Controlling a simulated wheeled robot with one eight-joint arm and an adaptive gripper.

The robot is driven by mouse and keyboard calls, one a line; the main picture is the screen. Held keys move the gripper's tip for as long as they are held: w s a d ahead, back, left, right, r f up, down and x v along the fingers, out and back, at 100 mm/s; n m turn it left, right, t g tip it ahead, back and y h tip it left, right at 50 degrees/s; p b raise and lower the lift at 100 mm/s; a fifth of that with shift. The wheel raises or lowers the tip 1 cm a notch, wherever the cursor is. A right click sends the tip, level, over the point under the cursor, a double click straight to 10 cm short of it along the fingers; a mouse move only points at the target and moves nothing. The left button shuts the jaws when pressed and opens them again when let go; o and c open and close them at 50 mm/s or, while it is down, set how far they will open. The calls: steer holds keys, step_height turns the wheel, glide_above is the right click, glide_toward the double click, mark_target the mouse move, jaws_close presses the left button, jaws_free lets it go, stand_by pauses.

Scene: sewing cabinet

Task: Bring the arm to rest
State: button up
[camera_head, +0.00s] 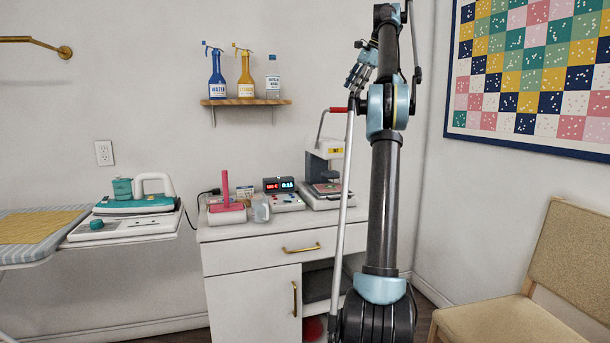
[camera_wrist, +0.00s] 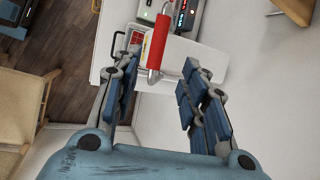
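My arm stands raised in the middle of the head view, with my gripper (camera_head: 362,64) high up, in front of the wall. In the wrist view my gripper (camera_wrist: 160,68) is open, its blue-padded fingers spread apart and nothing held between them. The red handle (camera_wrist: 158,42) of the heat press lever shows between the fingertips in that picture; it seems to lie beyond them, and I cannot tell the exact gap. In the head view the red handle (camera_head: 337,110) is below my gripper, above the press (camera_head: 325,160) on the cabinet. My arm hides part of that area.
The white cabinet (camera_head: 262,262) carries a pink-handled tool (camera_head: 226,200) and a box with a red display (camera_head: 279,185). A shelf (camera_head: 245,102) holds bottles. An ironing station (camera_head: 120,228) stands left, a chair (camera_head: 515,315) right. The upper wall around my gripper is mostly clear.

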steer(key=s+a+f+n+h, duration=0.1)
steer(key=s+a+f+n, duration=0.35)
steer(key=s+f, duration=0.55)
steer(key=s+a+f+n+h, duration=0.25)
steer(key=s+a+f, duration=0.4)
steer(key=s, duration=0.65)
steer(key=s+f+n, duration=0.2)
steer(key=s+f, duration=0.7)
steer(key=f, duration=0.4)
steer(key=s+f+n+h, duration=0.1)
steer(key=s+f+n, duration=0.2)
steer(key=s+f, duration=0.6)
steer(key=s+f+n, duration=0.2)
steer(key=s+f, duration=0.7)
steer(key=f, duration=1)
steer(key=shift+s+d+n+h, duration=0.3)
steer(key=shift+d+n+h, duration=0.05)
steer(key=shift+n, duration=0.05)
steer(key=shift+w+f, duration=0.2)
steer(key=shift+w, duration=0.3)
